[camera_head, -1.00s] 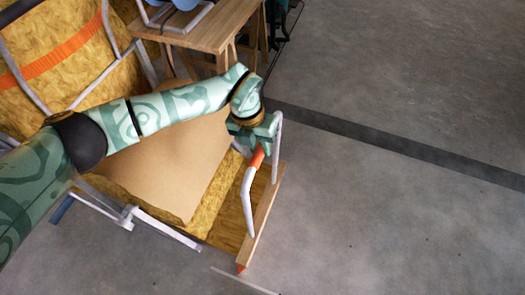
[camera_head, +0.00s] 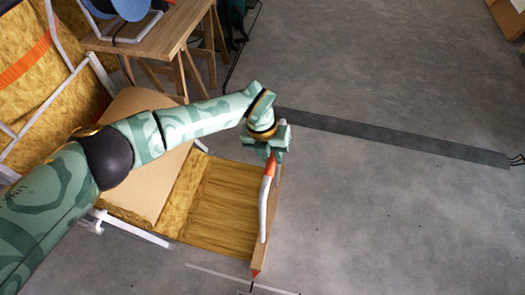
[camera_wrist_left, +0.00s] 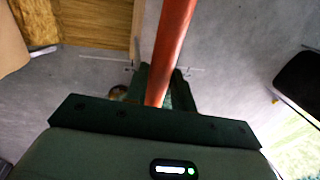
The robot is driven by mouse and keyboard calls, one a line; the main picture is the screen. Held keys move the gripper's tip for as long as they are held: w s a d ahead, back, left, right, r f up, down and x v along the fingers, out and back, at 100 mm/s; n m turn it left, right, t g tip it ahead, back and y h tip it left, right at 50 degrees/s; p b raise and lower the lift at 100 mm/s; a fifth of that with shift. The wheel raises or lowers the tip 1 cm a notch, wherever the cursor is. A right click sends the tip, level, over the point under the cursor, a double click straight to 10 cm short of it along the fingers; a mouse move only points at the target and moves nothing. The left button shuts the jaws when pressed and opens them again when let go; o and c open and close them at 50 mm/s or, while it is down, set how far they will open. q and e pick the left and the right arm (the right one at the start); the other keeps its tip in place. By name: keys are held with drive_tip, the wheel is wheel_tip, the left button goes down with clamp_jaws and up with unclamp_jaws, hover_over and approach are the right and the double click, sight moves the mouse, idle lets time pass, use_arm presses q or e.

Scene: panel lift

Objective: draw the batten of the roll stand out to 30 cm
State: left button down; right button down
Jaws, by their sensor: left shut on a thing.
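The wooden batten (camera_head: 262,247) is fixed across the free end of a yellow-brown sheet (camera_head: 222,205) drawn from the roll stand (camera_head: 68,95). A white handle (camera_head: 263,212) with an orange grip (camera_head: 268,169) rises from the batten. My left gripper (camera_head: 272,152) is shut on the orange grip. In the left wrist view the grip (camera_wrist_left: 172,45) runs between the fingers, with the sheet (camera_wrist_left: 95,22) at upper left. The batten's red tip (camera_head: 255,273) is close to a dark tick on the floor scale (camera_head: 215,275). My arm hides part of the stand. My right gripper is out of view.
A brown board (camera_head: 140,185) lies over the sheet near the roll. A wooden table (camera_head: 150,38) with a blue reel (camera_head: 128,8) stands at the back. The grey floor right of the batten is clear, crossed by a dark strip (camera_head: 390,137).

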use_arm(q)
drive_tip(key=shift+d, duration=0.1)
drive_tip(key=c, duration=1.2)
unclamp_jaws()
drive_tip(key=shift+o, duration=0.2)
drive_tip(key=shift+r, duration=0.2)
drive_tip(key=w+a+r+p, duration=0.1)
drive_tip(key=a+r+p, duration=0.2)
drive_tip(key=r+p, duration=0.4)
wheel_tip(320, 180, up, 8)
drive_tip(key=shift+r, duration=0.25)
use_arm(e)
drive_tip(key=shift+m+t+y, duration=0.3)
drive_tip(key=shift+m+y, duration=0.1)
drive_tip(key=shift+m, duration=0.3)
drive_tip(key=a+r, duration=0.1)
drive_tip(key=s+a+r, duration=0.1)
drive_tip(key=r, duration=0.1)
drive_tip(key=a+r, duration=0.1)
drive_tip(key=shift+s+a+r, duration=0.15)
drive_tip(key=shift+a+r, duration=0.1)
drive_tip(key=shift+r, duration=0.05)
